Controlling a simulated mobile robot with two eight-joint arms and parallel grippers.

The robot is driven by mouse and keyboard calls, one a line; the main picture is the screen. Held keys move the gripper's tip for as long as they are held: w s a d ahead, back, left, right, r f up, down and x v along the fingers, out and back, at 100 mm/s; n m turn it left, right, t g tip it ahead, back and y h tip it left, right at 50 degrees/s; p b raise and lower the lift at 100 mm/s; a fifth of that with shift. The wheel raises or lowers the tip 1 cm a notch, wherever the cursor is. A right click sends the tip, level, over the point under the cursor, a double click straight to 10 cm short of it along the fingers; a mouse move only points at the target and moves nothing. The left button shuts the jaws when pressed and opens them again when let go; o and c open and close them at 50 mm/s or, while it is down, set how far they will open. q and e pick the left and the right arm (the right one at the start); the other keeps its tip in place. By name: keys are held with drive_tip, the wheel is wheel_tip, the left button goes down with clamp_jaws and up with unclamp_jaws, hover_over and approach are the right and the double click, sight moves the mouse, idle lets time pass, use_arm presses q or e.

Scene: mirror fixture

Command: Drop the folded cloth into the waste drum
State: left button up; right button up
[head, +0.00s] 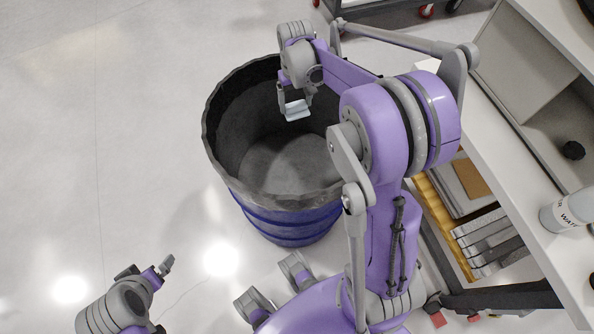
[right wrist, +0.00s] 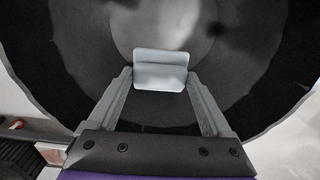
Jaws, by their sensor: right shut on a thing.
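The waste drum (head: 290,212) is a dark-blue, open-topped drum with a grey inside, standing on the floor in the middle of the head view. Its dark inner wall (right wrist: 75,60) fills much of the right wrist view. My right gripper (head: 295,103) is over the drum's opening, shut on the folded cloth (head: 296,111). The cloth is small and pale blue-grey, and shows between the fingertips in the right wrist view (right wrist: 160,72), with the drum's bottom behind it. My left gripper (head: 166,265) is low at the left, over the floor, away from the drum; its jaws are too small to judge.
A white bench (head: 540,215) runs along the right, with a bottle (head: 568,210) and a small black knob-like object (head: 573,150) on it. A lower shelf holds stacked grey and brown pieces (head: 480,240). The floor left of the drum is clear.

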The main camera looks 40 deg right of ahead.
drive_tip(key=shift+f, duration=0.5)
drive_tip(key=shift+w, duration=0.1)
drive_tip(key=o, duration=1.1)
wheel_tip(320, 180, up, 11)
drive_tip(key=shift+p, duration=0.35)
drive_tip(key=shift+a, duration=0.1)
drive_tip(key=s+a+n+t+p, duration=0.1)
drive_tip(key=s+a, duration=0.4)
drive_tip(key=s+a+f+n+t+p, duration=0.1)
drive_tip(key=s+a+t, duration=0.1)
drive_tip(key=s+a, duration=0.4)
drive_tip(key=s+a+f+n+t+p, duration=0.1)
drive_tip(key=s+a+t, duration=0.1)
drive_tip(key=s+a, duration=0.4)
drive_tip(key=shift+f+n+p, duration=0.15)
drive_tip(key=shift+n+p, duration=0.15)
